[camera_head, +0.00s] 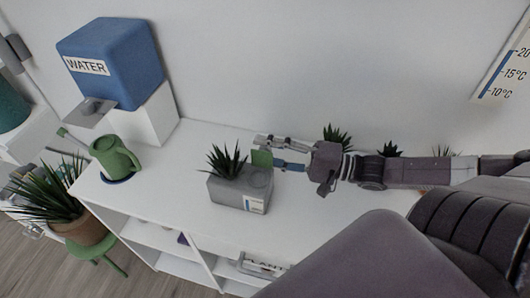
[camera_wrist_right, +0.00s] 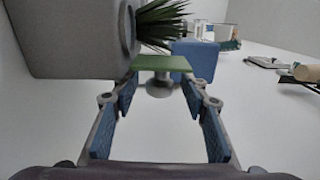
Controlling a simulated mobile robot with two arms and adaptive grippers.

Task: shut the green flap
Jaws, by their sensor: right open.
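The green flap (camera_head: 261,158) is a small flat plate at the right back side of a grey planter box (camera_head: 238,193) that holds a spiky plant (camera_head: 227,160). In the right wrist view the flap (camera_wrist_right: 160,63) stands out beside the grey box (camera_wrist_right: 68,38), with a round grey knob (camera_wrist_right: 159,88) below it. My right gripper (camera_head: 268,151) is open, and its fingertips are close to the flap. In the wrist view the knob lies between the fingertips; contact cannot be told. My left gripper is not in view.
A blue water tank (camera_head: 112,62) and a green watering can (camera_head: 116,158) stand at the left. Small plants (camera_head: 337,137) stand along the wall behind my right arm. The white desktop (camera_head: 180,178) is clear between the can and the planter.

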